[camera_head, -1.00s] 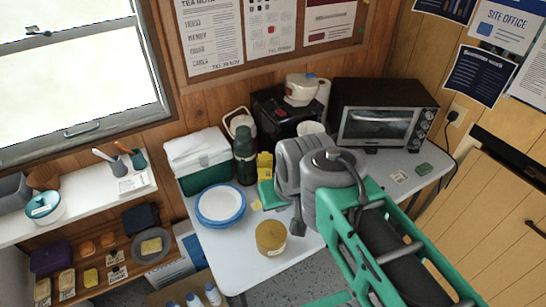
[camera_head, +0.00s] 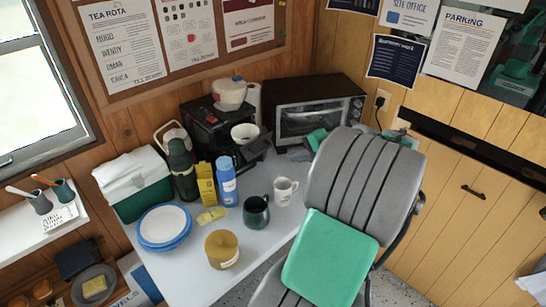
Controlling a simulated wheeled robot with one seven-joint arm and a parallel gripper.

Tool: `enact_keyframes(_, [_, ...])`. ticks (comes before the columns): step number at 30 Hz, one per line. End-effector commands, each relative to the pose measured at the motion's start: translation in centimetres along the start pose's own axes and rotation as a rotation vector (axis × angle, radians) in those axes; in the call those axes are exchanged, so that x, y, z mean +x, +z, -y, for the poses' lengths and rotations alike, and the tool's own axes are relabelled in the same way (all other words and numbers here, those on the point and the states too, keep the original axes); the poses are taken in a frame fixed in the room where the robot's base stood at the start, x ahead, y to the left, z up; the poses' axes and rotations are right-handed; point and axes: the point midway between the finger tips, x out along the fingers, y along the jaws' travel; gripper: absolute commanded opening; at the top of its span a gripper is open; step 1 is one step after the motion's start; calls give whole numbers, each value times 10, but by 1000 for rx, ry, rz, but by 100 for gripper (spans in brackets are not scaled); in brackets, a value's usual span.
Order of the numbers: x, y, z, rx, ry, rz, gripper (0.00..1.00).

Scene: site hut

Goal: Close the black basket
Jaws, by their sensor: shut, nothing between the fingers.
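The black basket belongs to a black box-shaped appliance (camera_head: 208,128) at the back of the white table, left of the toaster oven. A cream pot with a lid (camera_head: 229,94) stands on top of the appliance.
A toaster oven (camera_head: 316,108) stands to the right. A blue bottle (camera_head: 227,181), yellow carton (camera_head: 206,184), dark green mug (camera_head: 256,212), white mug (camera_head: 285,191) and tan jar (camera_head: 222,249) stand in front. Plates (camera_head: 164,227) and a green cool box (camera_head: 138,193) are at left.

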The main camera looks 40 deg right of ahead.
Motion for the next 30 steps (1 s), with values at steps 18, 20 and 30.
enact_keyframes(18, [97,-8,-1,30,-17,-5,0])
enact_keyframes(20, [102,-9,12,27,-18,-7,0])
enact_keyframes(30, [121,-10,28,29,-18,-10,0])
